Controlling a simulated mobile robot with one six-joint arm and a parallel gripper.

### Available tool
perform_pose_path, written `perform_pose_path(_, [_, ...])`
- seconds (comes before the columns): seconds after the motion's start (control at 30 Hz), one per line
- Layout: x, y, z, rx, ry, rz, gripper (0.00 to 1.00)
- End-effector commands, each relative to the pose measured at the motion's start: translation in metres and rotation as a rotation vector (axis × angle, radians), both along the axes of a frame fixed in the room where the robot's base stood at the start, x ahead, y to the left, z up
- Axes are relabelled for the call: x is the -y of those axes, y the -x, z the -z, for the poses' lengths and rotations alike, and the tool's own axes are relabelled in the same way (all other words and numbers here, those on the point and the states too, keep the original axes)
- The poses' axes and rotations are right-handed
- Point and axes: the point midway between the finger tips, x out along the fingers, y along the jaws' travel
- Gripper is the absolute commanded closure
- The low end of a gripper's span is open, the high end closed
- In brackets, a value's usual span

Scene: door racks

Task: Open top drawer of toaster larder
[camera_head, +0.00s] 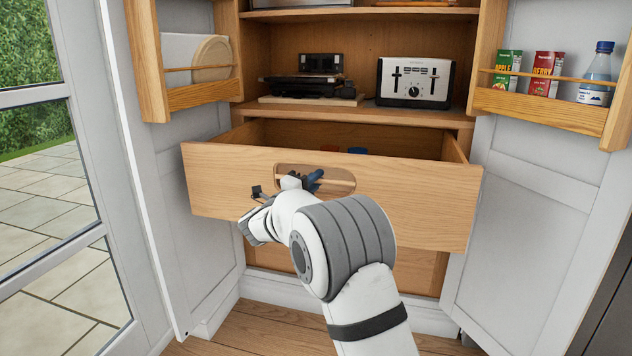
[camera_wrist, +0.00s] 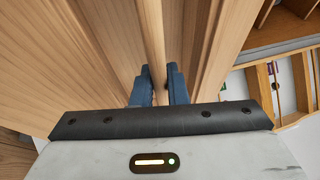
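The top drawer (camera_head: 410,195) of the toaster larder is pulled well out, with its dark interior showing behind the front panel. Its front has an oval handle cutout (camera_head: 340,183). My gripper (camera_head: 306,180) is at this cutout, its blue fingers reaching into it from the front. The exact contact is hard to see. The toaster (camera_head: 414,82) stands on the shelf above the drawer.
The larder's left door (camera_head: 190,170) and right door (camera_head: 530,215) stand open on both sides. Their door racks (camera_head: 195,95) and (camera_head: 545,105) hold a board, cartons and a bottle. A lower drawer front (camera_head: 415,270) sits below. Wooden floor is in front.

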Motion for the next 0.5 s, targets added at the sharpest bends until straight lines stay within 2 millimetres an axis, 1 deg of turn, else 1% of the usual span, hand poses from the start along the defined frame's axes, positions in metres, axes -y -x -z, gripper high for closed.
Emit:
perform_pose_path(0.03, [-0.0011,-0.0001,0.0002,0.000,0.000,-0.002,0.83])
perform_pose_path(0.23, [0.0003,0.0001,0.0000,0.000,0.000,0.001,0.66])
perform_pose_path(0.5, [0.0000,0.0014,-0.0001,0.000,-0.001,0.003,0.66])
